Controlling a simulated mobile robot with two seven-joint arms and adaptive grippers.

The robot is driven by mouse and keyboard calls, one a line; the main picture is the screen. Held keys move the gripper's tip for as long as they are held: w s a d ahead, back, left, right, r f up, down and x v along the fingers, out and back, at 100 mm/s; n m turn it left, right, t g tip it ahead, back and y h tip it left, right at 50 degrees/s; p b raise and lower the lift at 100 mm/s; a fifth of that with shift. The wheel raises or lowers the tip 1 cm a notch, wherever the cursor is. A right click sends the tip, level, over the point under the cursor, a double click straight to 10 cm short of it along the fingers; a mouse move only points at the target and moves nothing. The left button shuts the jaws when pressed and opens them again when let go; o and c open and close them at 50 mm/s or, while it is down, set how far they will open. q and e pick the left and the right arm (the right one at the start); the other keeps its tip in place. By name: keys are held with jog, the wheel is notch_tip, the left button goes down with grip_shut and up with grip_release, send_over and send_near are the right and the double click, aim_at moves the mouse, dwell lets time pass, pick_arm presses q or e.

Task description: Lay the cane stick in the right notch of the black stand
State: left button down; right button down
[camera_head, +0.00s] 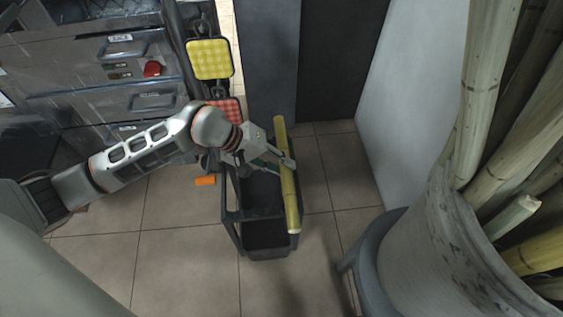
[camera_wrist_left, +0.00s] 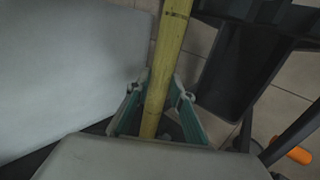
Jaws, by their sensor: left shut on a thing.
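The yellow-green cane stick (camera_head: 291,205) is held by my left gripper (camera_head: 279,163), whose fingers close around its middle. In the head view the stick runs nearly along the right side of the black stand (camera_head: 232,225), its near end by the stand's near right corner. I cannot tell whether it touches the stand or lies in a notch; the notches are not clearly seen. In the left wrist view the stick (camera_wrist_left: 170,45) passes between the teal fingers, and the stand (camera_wrist_left: 238,65) is to its right. My right gripper is not in view.
A large grey pot (camera_head: 440,250) with several tall canes stands at the right. A grey machine with drawers (camera_head: 100,75) fills the upper left. An orange piece (camera_head: 205,181) lies on the tiled floor left of the stand. The floor in front is clear.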

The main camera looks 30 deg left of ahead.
pick_arm(q)
jog(key=shift+r, duration=0.1)
jog(key=c, duration=1.7)
grip_release()
jog(key=v, duration=1.2)
